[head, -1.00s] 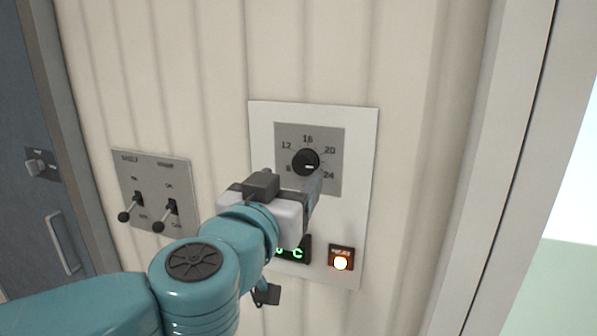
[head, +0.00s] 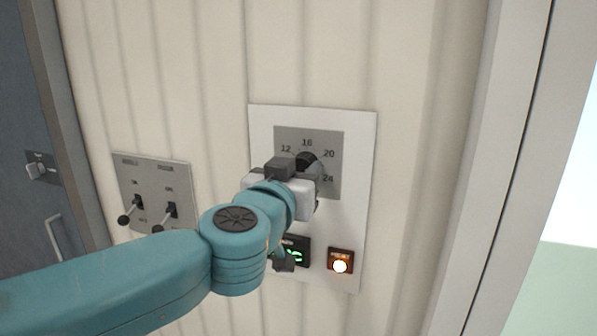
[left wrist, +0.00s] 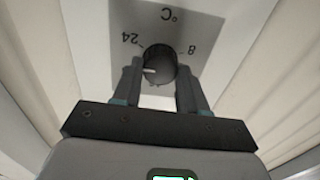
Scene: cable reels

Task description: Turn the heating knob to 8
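The heating knob (head: 307,158) is a black round knob on a grey dial plate (head: 334,178), marked 12, 16, 20 and 24 in the head view. My left gripper partly covers the knob and hides the 8 there. In the left wrist view the knob (left wrist: 160,62) appears upside down, with 24 at its left and 8 at its right. Its white pointer mark is on the left, the 24 side. My left gripper (left wrist: 158,86) is open, one finger on each side of the knob. I cannot tell whether the fingers touch it. My right gripper is not in view.
Below the dial, the white panel (head: 357,200) has a green display (head: 296,254), partly covered by my arm, and a lit orange button (head: 340,262). A switch plate (head: 183,178) with two toggle levers is at the left. A blue door (head: 18,190) stands farther left.

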